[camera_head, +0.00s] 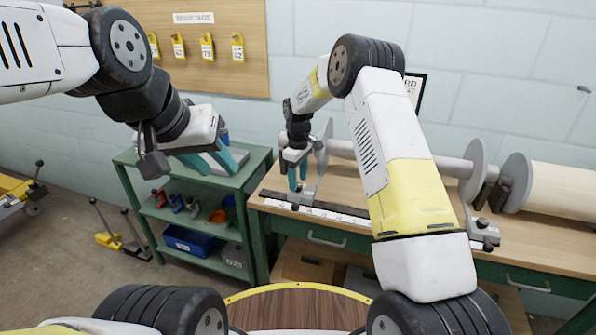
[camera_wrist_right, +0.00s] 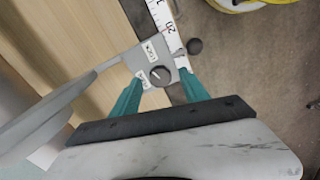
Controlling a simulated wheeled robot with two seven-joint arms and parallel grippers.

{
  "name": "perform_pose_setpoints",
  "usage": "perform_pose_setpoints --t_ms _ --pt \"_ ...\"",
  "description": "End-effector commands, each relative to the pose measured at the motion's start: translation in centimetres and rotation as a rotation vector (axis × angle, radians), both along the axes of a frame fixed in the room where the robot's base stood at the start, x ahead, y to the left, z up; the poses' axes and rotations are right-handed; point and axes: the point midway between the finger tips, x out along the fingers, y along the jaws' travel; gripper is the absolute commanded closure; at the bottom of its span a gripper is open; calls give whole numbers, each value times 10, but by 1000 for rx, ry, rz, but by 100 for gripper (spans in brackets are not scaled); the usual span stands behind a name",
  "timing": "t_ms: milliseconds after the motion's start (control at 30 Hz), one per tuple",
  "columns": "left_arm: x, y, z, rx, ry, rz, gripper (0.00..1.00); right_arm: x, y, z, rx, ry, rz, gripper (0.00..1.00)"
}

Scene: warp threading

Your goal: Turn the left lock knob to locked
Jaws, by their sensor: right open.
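The left lock knob (camera_wrist_right: 158,76) is a small dark round knob with a pale pointer mark, on a grey bracket (camera_wrist_right: 122,62) in the right wrist view. Two small white labels sit beside it, too small to read surely. My right gripper (camera_wrist_right: 162,88) is open, with one teal fingertip on either side of the knob; I cannot tell whether they touch it. In the head view my right gripper (camera_head: 297,177) is over the bracket at the bench's left end, and the knob cannot be made out there. My left gripper (camera_head: 209,160) is open and empty above the green shelf.
A scale strip (camera_head: 335,213) runs along the wooden bench (camera_head: 520,236). A roller (camera_head: 445,166) with large discs lies across the back of the bench. The green shelf (camera_head: 257,163) stands at the left.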

Motion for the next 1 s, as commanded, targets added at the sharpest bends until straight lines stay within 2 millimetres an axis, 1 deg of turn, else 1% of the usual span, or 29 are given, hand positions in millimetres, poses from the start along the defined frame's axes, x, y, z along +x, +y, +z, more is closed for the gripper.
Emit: perform_pose_setpoints --t_ms 33,133,400,467,500,667,700,867,1000 --pt "0 0 0 0 0 0 64 0 0 -6 0 1 0 47" --pt "0 0 0 0 0 0 64 0 0 -11 1 0 0 47" --pt "0 0 0 0 0 0 64 0 0 -13 1 -2 0 47" --pt "0 0 0 0 0 0 64 0 0 -13 1 -2 -1 57" --pt "0 0 0 0 0 0 64 0 0 -13 2 -1 0 65" --pt "0 0 0 0 0 0 64 0 0 -13 1 -2 0 96" --pt "0 0 0 0 0 0 64 0 0 -13 1 -2 0 100" --pt "0 0 0 0 0 0 64 0 1 -12 1 -2 -33 100" --pt "0 0 0 0 0 0 64 0 0 -12 1 -2 -178 100"
